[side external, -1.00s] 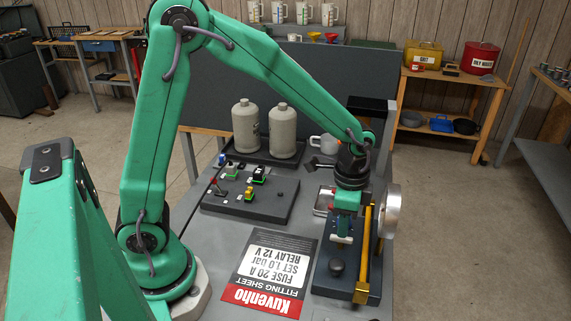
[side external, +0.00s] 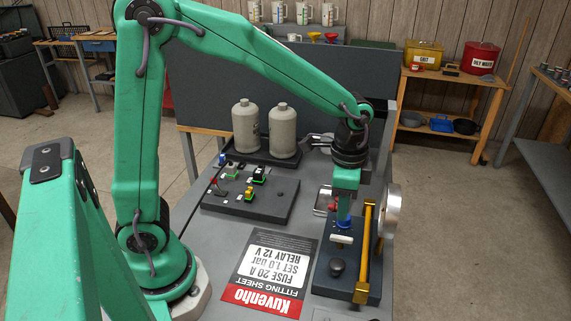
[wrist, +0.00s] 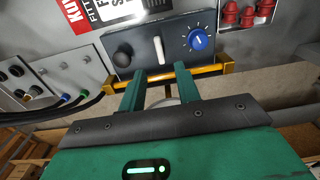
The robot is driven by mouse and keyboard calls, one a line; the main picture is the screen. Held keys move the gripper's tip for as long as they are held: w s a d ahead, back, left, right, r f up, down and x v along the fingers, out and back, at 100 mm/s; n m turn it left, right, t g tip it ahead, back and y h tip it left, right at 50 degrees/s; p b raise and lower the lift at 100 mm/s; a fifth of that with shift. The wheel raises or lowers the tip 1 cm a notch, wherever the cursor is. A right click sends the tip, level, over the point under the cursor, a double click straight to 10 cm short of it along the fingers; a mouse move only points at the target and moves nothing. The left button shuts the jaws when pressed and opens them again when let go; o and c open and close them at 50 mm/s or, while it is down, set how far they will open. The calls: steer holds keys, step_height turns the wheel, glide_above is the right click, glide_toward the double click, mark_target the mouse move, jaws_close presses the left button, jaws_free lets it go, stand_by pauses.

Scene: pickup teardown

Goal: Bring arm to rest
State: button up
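My gripper (side external: 344,217) is above the dark control box (side external: 330,288) at the right of the bench. In the wrist view my gripper (wrist: 160,77) has its two green fingers apart, with nothing held between them. The box carries a blue dial (wrist: 198,42), a white lever (wrist: 158,50) and a black knob (wrist: 124,54). In the side view the blue dial (side external: 344,225) lies right below the fingertips; whether they touch cannot be told there, but the wrist view shows the fingers short of it.
A yellow bar (side external: 364,255) runs along the box, with a silver wheel (side external: 394,211) beside it. A fitting sheet (side external: 268,270), a board with switches (side external: 270,205) and two grey bottles (side external: 283,130) stand on the bench. Red pieces (wrist: 248,15) lie beyond the dial.

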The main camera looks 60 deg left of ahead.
steer(key=s+a+r+n+t, duration=0.2)
steer(key=s+a+r+n, duration=0.2)
steer(key=s, duration=0.3)
steer(key=s+a+r+n+t, duration=0.3)
steer(key=s+a+r+n, duration=0.1)
steer(key=s+r, duration=0.2)
steer(key=shift+s+a+r+n, duration=0.15)
steer(key=shift+s+a+n, duration=0.25)
steer(key=shift+s, duration=0.4)
stand_by(0.5)
